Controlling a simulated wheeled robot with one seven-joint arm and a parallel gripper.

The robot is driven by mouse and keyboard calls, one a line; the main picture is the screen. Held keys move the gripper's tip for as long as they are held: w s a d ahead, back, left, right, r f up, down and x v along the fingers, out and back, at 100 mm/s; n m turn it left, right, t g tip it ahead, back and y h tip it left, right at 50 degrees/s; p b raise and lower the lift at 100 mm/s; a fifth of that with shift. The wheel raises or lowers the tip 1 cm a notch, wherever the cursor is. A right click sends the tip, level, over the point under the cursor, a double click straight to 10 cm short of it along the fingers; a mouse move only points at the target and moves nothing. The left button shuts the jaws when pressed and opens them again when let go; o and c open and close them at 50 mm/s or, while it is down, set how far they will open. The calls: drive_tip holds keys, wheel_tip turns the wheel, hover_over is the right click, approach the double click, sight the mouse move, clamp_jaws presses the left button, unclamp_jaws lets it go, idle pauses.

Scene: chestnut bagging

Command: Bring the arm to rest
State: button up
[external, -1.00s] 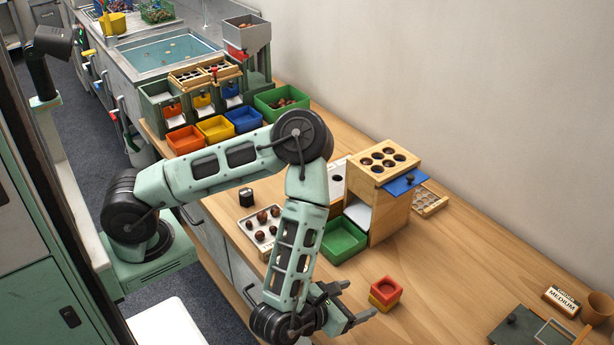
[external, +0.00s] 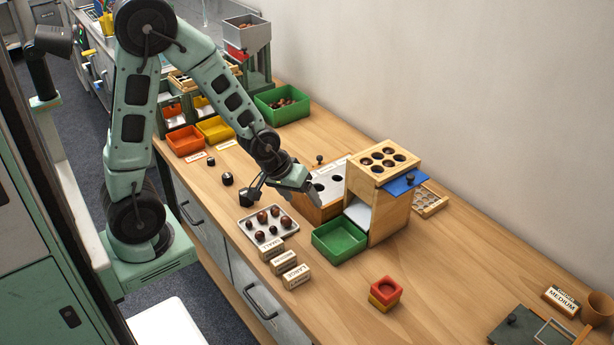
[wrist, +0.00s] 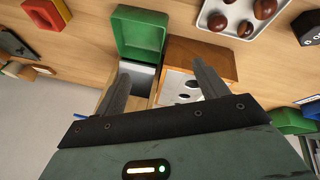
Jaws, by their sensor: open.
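My gripper (external: 283,190) is open and empty, held above the bench close to the white-topped wooden box (external: 328,186). In the wrist view my gripper's two fingers (wrist: 160,88) are spread apart, with nothing between them but the wooden box and the green tray (wrist: 140,35) further below. My arm is folded up, its elbow high at the upper left and its forearm sloping down to the right.
A white tray (external: 250,234) of chestnuts lies just below my gripper, with labelled wooden blocks (external: 283,262) beside it. A wooden stand with holes (external: 385,205) and a green bin (external: 330,250) are to the right. The bench's right front is mostly clear around a red and yellow block (external: 385,293).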

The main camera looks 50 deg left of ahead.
drive_tip(key=s+a+r+n+g+p, duration=0.1)
drive_tip(key=s+a+r+p, duration=0.1)
drive_tip(key=s+a+r, duration=0.2)
drive_tip(key=s+a+r+n+g+y+p, duration=0.1)
drive_tip(key=s+a+r+g+p, duration=0.1)
drive_tip(key=s+a, duration=0.7)
drive_tip(key=s+a+r+n+g+y+p, duration=0.1)
drive_tip(key=s+a+r+p, duration=0.3)
drive_tip(key=a, duration=0.9)
wheel_tip(320, 180, up, 3)
drive_tip(key=s+g, duration=0.1)
drive_tip(key=s, duration=0.1)
drive_tip(key=shift+s+a+f, duration=0.2)
drive_tip(key=shift+s, duration=0.2)
